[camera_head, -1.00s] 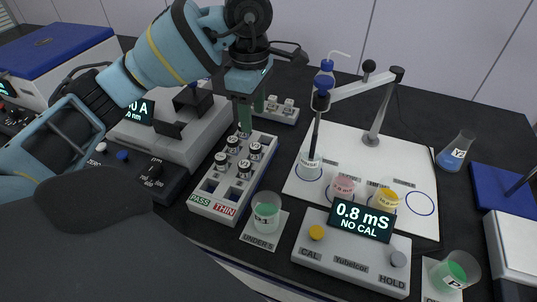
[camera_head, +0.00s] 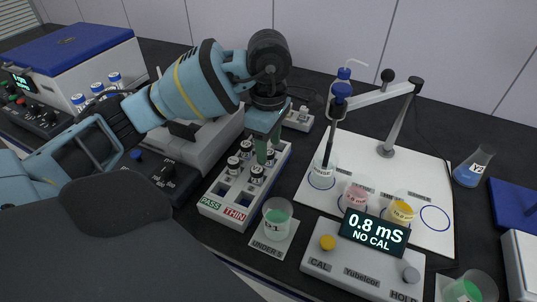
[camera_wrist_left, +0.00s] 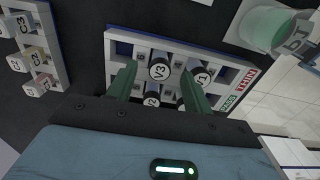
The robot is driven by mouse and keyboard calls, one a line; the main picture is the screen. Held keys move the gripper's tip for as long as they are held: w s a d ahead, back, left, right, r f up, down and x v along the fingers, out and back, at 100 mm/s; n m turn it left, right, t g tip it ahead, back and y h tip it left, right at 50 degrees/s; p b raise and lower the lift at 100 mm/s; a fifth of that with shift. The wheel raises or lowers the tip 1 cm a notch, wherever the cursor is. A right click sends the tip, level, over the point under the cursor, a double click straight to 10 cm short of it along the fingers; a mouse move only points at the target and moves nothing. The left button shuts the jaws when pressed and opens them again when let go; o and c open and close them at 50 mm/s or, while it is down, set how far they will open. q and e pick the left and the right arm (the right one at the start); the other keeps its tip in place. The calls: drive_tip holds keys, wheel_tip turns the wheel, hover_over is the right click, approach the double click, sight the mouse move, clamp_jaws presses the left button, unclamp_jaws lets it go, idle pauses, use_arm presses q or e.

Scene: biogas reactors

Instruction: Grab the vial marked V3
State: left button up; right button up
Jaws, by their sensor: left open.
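The vial marked V3 (camera_wrist_left: 160,70) has a dark body and a white labelled cap, and stands upright in the rack (camera_wrist_left: 122,48). In the left wrist view it lies between the two green fingers of my left gripper (camera_wrist_left: 158,74), with a gap on each side. Vial V1 (camera_wrist_left: 203,77) stands to its right, and vial V2 (camera_wrist_left: 152,99) is nearer my palm. In the head view my left gripper (camera_head: 265,150) points down over the rack (camera_head: 226,205), and its fingers partly hide the vials behind. My right gripper is not in view.
The rack has empty slots beside its PASS and THIN labels. A beaker of green liquid (camera_head: 277,216) stands in front of it. The conductivity meter (camera_head: 360,262) and a white board with beakers (camera_head: 440,190) lie to the right. A grey instrument (camera_head: 205,140) stands close on the left.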

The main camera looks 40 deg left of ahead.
sight(269, 151)
use_arm(q)
drive_tip(key=shift+f, duration=0.7)
drive_tip(key=shift+c, duration=0.4)
drive_tip(key=c, duration=1)
drive_tip(key=shift+r, duration=0.15)
wheel_tip(269, 151, up, 10)
drive_tip(key=p, duration=0.1)
